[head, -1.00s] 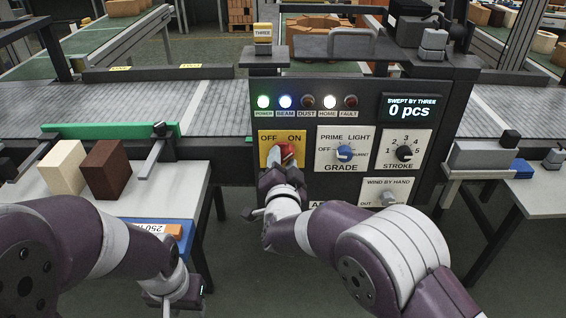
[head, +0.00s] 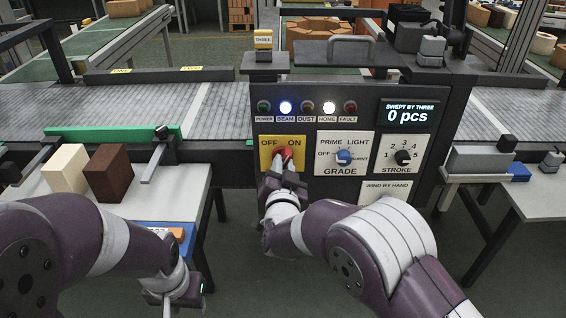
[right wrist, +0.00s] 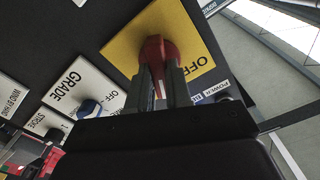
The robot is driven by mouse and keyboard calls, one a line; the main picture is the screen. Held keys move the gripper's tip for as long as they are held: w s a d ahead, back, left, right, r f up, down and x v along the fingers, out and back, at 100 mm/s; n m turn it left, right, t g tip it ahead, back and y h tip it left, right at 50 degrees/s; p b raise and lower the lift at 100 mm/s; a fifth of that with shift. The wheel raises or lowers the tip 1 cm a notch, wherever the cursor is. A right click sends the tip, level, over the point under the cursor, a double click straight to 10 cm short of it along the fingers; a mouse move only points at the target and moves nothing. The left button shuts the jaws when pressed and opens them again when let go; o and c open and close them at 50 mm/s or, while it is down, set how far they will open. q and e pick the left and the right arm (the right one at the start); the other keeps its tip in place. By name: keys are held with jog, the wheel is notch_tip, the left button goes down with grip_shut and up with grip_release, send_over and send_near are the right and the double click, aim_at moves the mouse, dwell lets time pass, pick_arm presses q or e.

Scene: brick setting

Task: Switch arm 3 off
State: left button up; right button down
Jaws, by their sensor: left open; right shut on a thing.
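The control panel (head: 365,108) under the yellow THREE tag (head: 263,40) has a yellow OFF/ON plate (head: 265,153) with a red switch knob (head: 286,153). My right gripper (head: 283,174) is shut on this knob. In the right wrist view both fingers (right wrist: 160,90) clasp the red knob (right wrist: 155,50) in front of the yellow plate (right wrist: 122,48). The POWER lamp (head: 264,106) is dark; the BEAM lamp (head: 286,107) and HOME lamp (head: 329,107) are lit. The display (head: 408,112) reads 0 pcs. My left gripper (head: 168,302) is open and empty at the bottom, partly cut off.
The blue GRADE knob (head: 344,156) and black STROKE knob (head: 403,157) are right of the switch. A cream block (head: 65,168) and brown block (head: 108,172) stand on the left table. A conveyor (head: 130,105) runs behind.

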jog(key=shift+a+n+p, duration=0.15)
jog(key=shift+n+p, duration=3.4)
jog(key=shift+n, duration=3.45)
jog(key=c, duration=1)
grip_release()
jog(key=shift+c, duration=0.2)
